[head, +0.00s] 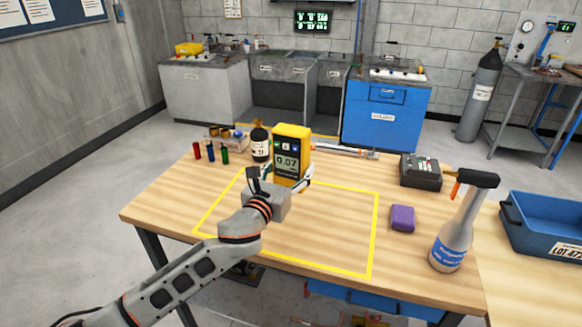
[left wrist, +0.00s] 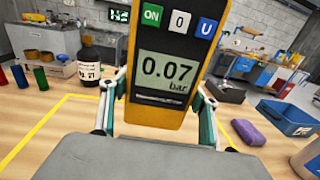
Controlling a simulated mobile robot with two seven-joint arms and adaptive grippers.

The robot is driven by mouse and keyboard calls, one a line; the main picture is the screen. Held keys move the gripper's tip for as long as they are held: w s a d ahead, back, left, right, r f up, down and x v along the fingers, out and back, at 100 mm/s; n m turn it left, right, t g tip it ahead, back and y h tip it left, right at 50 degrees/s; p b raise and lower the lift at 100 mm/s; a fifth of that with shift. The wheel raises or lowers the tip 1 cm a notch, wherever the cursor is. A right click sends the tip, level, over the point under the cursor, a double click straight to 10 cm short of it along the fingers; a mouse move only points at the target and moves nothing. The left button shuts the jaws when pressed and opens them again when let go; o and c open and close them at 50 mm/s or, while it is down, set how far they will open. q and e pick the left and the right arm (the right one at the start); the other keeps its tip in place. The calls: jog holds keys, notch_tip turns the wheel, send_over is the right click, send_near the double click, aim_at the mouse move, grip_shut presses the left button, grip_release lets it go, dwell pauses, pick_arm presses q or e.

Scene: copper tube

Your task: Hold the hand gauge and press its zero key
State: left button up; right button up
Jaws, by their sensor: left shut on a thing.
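The yellow hand gauge (head: 291,150) is upright over the wooden table, near the back edge of the yellow outline. Its display reads 0.07 bar in the left wrist view (left wrist: 168,72). Three keys sit above the display: a green ON key (left wrist: 152,15), a white 0 key (left wrist: 181,20) and a blue U key (left wrist: 207,28). My left gripper (head: 283,180) is shut on the lower part of the gauge, with one finger on each side. Whether the gauge's foot touches the table cannot be told. My right gripper is in neither view.
A dark bottle (head: 260,144) and small red, blue and green cylinders (head: 211,152) stand left of the gauge. A dark box (head: 421,171), a purple block (head: 402,218) and a spray bottle (head: 461,225) stand to the right. A blue bin (head: 541,224) is at far right. The outlined area is mostly clear.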

aim_at(287, 185)
pick_arm(q)
jog(key=shift+f+b, duration=0.75)
jog(key=shift+f, duration=0.55)
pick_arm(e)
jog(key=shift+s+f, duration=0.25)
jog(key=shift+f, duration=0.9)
pick_arm(q)
jog(key=shift+f+b, duration=0.3)
jog(key=shift+f, duration=0.25)
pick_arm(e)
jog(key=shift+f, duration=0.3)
pick_arm(q)
jog(key=shift+f, duration=0.35)
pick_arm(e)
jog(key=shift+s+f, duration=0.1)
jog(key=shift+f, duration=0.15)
pick_arm(q)
jog(key=shift+f+b, duration=0.95)
jog(key=shift+f, duration=0.35)
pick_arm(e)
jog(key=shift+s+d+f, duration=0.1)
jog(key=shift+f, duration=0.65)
pick_arm(q)
jog(key=shift+f+b, duration=0.45)
jog(key=shift+f, duration=0.3)
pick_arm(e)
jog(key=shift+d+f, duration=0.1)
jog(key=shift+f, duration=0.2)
